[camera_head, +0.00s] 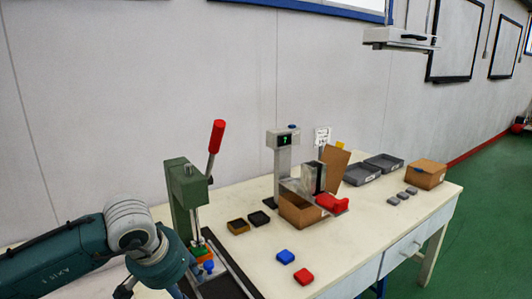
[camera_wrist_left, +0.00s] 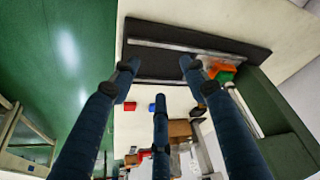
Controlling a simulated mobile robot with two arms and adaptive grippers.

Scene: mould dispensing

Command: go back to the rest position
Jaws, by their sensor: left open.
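My left arm comes in from the left in the head view, and its teal and grey wrist is beside a green press (camera_head: 183,195). My left gripper (camera_wrist_left: 160,80) shows in the left wrist view with its three fingers spread and nothing between them. In the head view the gripper is mostly hidden behind the wrist at the bottom edge. Under the press sits a green and orange piece (camera_head: 199,250), which also shows right of the fingers in the wrist view (camera_wrist_left: 221,72). My right gripper is not in view.
The press has a raised red lever (camera_head: 216,136). A blue block (camera_head: 285,257) and a red block (camera_head: 303,276) lie on the white table (camera_head: 345,245). Two small dark trays, a dispenser (camera_head: 283,150), an open cardboard box (camera_head: 300,212) and grey trays (camera_head: 362,174) stand farther back.

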